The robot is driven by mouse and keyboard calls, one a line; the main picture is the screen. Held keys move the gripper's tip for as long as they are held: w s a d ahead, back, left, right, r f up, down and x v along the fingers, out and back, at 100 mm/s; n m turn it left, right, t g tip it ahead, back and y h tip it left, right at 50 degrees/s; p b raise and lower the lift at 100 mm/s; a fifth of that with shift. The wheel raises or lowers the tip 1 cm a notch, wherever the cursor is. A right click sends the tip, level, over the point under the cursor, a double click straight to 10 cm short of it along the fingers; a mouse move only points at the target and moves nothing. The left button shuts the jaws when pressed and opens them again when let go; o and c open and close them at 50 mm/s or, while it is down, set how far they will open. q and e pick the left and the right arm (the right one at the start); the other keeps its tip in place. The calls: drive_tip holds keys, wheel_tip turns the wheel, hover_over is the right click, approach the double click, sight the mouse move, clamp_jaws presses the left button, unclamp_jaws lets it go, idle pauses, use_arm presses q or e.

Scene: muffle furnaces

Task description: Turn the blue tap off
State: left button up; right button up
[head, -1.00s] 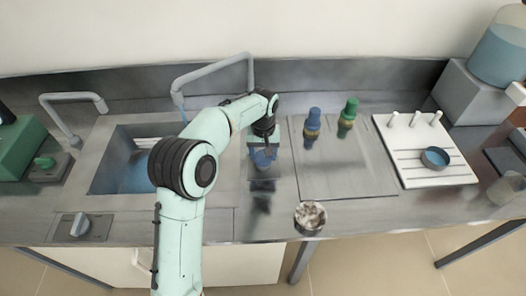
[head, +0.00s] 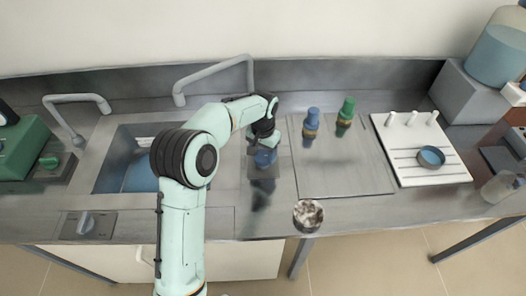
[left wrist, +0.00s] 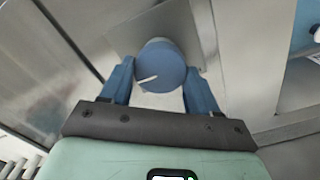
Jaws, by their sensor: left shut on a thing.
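The blue tap knob (left wrist: 162,62) is round with a white line on its face, and sits on a metal plate. In the head view the knob (head: 265,158) is to the right of the sink. My left gripper (left wrist: 159,72) is shut on it, with one blue finger on each side; it also shows in the head view (head: 264,146). The white line points left and slightly down in the wrist view. A grey spout (head: 212,70) arches behind the sink, with no blue stream visible at its mouth now. My right gripper is out of view.
A green knob (head: 49,162) and a grey-blue knob (head: 86,224) sit left of the sink (head: 108,170). Blue (head: 311,122) and green (head: 346,110) fittings stand behind a flat panel. A white rack (head: 408,170) and a speckled cup (head: 308,216) are to the right.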

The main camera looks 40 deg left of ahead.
sight(263, 155)
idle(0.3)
use_arm(q)
drive_tip(key=o, duration=1.1)
drive_tip(key=shift+c, duration=0.2)
drive_tip(key=shift+r, duration=0.1)
wheel_tip(263, 155, up, 13)
drive_tip(key=p, duration=0.2)
drive_tip(key=shift+r, duration=0.15)
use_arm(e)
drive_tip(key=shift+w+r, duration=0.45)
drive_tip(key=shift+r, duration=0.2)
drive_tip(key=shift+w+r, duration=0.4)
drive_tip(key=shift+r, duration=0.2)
